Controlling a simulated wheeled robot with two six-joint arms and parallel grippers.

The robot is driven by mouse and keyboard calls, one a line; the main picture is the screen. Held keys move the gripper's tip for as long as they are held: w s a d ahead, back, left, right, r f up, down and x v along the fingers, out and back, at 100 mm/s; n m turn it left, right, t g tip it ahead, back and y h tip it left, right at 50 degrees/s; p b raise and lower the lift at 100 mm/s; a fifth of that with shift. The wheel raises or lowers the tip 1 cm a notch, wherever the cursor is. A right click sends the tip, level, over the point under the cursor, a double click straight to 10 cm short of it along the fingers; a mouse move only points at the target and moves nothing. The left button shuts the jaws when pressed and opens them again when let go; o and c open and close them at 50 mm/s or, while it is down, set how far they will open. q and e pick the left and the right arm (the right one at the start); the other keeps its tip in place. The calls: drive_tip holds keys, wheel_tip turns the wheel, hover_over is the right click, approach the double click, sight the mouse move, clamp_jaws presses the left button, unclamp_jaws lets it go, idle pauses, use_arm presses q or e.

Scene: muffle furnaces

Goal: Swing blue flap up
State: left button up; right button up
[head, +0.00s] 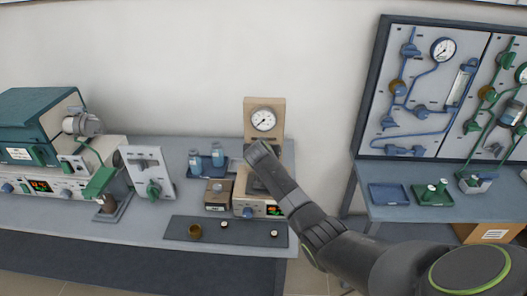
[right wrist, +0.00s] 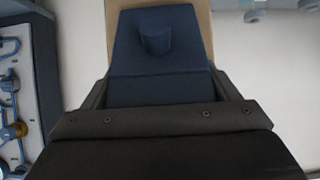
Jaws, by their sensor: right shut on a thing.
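The blue flap (right wrist: 155,75) fills the space between the fingers of my right gripper (right wrist: 160,92) in the right wrist view. It is a dark blue panel with a rounded raised part, and a tan surface (right wrist: 201,20) shows behind it. In the head view my right gripper (head: 258,153) is at the front of the small tan furnace (head: 250,104), below its dial gauge (head: 263,120), and covers most of the flap. It is shut on the flap. How far the flap is swung is hard to tell. My left gripper is not in view.
A dark mat (head: 180,228) with small pots lies in front of the furnace. A blue tray of bottles (head: 207,168) and a brown box (head: 217,195) stand to its left. A teal furnace (head: 35,120) is far left; a pipe panel (head: 420,90) is at right.

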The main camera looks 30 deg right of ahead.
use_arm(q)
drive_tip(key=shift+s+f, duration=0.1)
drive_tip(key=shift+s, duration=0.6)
use_arm(e)
drive_tip(key=shift+w+d+r+g+y, duration=0.25)
drive_tip(key=shift+w+r+g+y, duration=0.05)
drive_tip(key=shift+w+r, duration=0.15)
idle(3.4)
drive_tip(key=o, duration=1.3)
drive_tip(key=shift+f, duration=0.2)
drive_tip(key=shift+s, duration=0.1)
drive_tip(key=shift+s+a+r, duration=0.3)
drive_tip(key=shift+s+r, duration=0.05)
use_arm(q)
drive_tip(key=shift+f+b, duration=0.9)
drive_tip(key=shift+b, duration=0.1)
use_arm(e)
drive_tip(key=v, duration=1.6)
drive_tip(key=shift+r, duration=0.2)
drive_tip(key=shift+w, duration=0.1)
